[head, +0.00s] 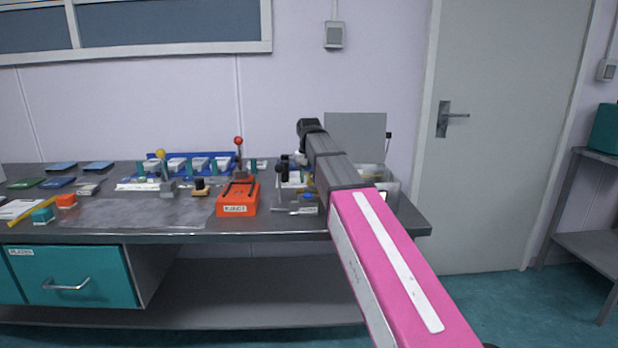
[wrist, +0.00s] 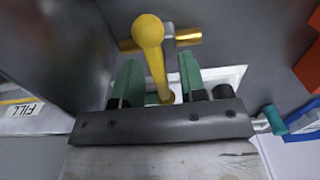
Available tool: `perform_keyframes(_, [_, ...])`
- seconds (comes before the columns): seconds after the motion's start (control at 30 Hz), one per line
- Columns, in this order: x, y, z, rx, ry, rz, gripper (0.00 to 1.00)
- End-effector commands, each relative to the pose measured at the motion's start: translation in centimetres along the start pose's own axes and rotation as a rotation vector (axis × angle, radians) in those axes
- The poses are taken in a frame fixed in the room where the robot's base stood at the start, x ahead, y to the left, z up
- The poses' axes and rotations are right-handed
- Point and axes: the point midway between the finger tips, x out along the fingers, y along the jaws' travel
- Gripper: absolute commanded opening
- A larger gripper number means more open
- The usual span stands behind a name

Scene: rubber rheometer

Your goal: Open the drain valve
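A yellow lever with a round ball knob (wrist: 148,32) stands in the wrist view, its stem running down between my fingers. A brass pipe (wrist: 188,37) with a grey fitting shows behind the knob. My gripper (wrist: 158,75) is open, with one green finger on each side of the stem. A gap shows between the stem and the right finger; contact on the left is unclear. A label reading FILL (wrist: 26,109) appears upside down at the left. In the head view my arm reaches over the bench and my gripper is hidden. No drain label is readable.
The bench (head: 150,236) holds an orange box (head: 237,198), a red-knobbed lever (head: 238,141), a yellow-knobbed lever (head: 160,155) and a blue rack (head: 230,157). A grey panel (head: 365,135) stands behind my arm. In the wrist view a dark wall (wrist: 60,50) rises close at left.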

Motion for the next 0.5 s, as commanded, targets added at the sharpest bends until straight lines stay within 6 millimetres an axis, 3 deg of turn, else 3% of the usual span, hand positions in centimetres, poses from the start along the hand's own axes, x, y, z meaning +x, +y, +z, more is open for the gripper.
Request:
perform_keyframes(0.23, [0.07,-0.02,0.02,0.0,0.0,0.0,0.38])
perform_keyframes(0.27, [0.07,-0.02,0.02,0.0,0.0,0.0,0.35])
perform_keyframes(0.37, [0.06,-0.02,0.02,0.0,0.0,0.0,0.03])
perform_keyframes(0.5, [0.06,-0.02,0.01,0.0,0.0,0.0,0.0])
